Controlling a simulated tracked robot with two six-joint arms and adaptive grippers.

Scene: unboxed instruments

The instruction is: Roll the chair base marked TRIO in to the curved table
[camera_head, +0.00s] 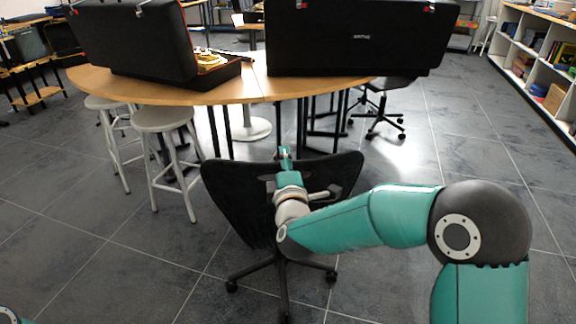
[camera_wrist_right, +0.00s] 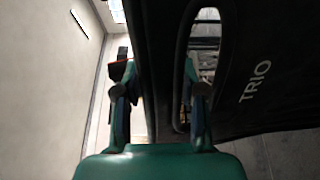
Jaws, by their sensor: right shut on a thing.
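The black chair (camera_head: 236,200) stands on the floor in front of the curved table (camera_head: 235,92), its backrest towards me and its castored base below. A gap of floor shows between them. In the right wrist view the backrest (camera_wrist_right: 270,105) bears the word TRIO and has a long slot. My right gripper (camera_head: 285,154) is at the top of the backrest. In the wrist view its fingers (camera_wrist_right: 156,85) are shut on the backrest's rim, one finger at the slot and one outside. Only a bit of my left arm shows at the lower left corner; its gripper is out of view.
Two grey stools (camera_head: 166,120) (camera_head: 100,104) stand at the table's left front. Another black office chair (camera_head: 385,110) is at its right. Open black cases (camera_head: 140,45) (camera_head: 360,40) rest on the tabletop. White shelves (camera_head: 545,60) line the right. Grey floor is free around the TRIO chair.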

